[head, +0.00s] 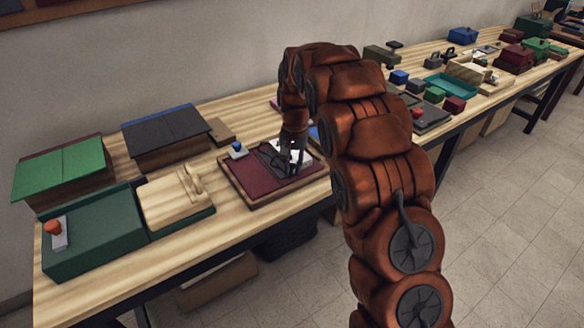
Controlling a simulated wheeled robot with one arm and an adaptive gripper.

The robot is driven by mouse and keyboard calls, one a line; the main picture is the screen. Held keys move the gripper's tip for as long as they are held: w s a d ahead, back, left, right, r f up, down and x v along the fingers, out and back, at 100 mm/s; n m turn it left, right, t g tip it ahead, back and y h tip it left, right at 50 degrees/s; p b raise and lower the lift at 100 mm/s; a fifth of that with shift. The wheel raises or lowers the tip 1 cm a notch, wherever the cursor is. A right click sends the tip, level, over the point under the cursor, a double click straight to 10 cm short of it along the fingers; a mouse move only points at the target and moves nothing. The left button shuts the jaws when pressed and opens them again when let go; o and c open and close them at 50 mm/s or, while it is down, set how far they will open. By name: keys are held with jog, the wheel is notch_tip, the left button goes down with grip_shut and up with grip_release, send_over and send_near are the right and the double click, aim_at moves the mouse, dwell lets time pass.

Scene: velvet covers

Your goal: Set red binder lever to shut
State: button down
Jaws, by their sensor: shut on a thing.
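The red binder (240,179) lies on the wooden table as a flat dark red board, with white paper and a dark metal mechanism (268,152) on its right part. My arm reaches down from the right, and my gripper (287,164) is at this mechanism. It is shut on the binder's lever, which the dark fingers mostly hide. The lever's exact angle cannot be told from this view. A small blue knob (237,146) stands at the binder's back left.
Left of the binder are a wooden block with a handle (178,203), a green box with an orange knob (97,233), and green (62,167) and dark (165,138) lidded boxes. Several small boxes and a teal tray (448,85) stand further right. My arm hides some table behind it.

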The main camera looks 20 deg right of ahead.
jog(key=shift+d+f+y, duration=0.15)
jog(key=shift+d+y, duration=0.05)
jog(key=shift+y, duration=0.4)
jog(key=shift+g, duration=0.3)
jog(key=c, duration=1.1)
grip_release()
jog(key=shift+o, duration=0.2)
notch_tip(320, 180, up, 12)
jog(key=w+d, duration=0.1)
jog(key=d, duration=0.1)
jog(key=shift+w, duration=0.2)
jog(key=shift+f, duration=0.1)
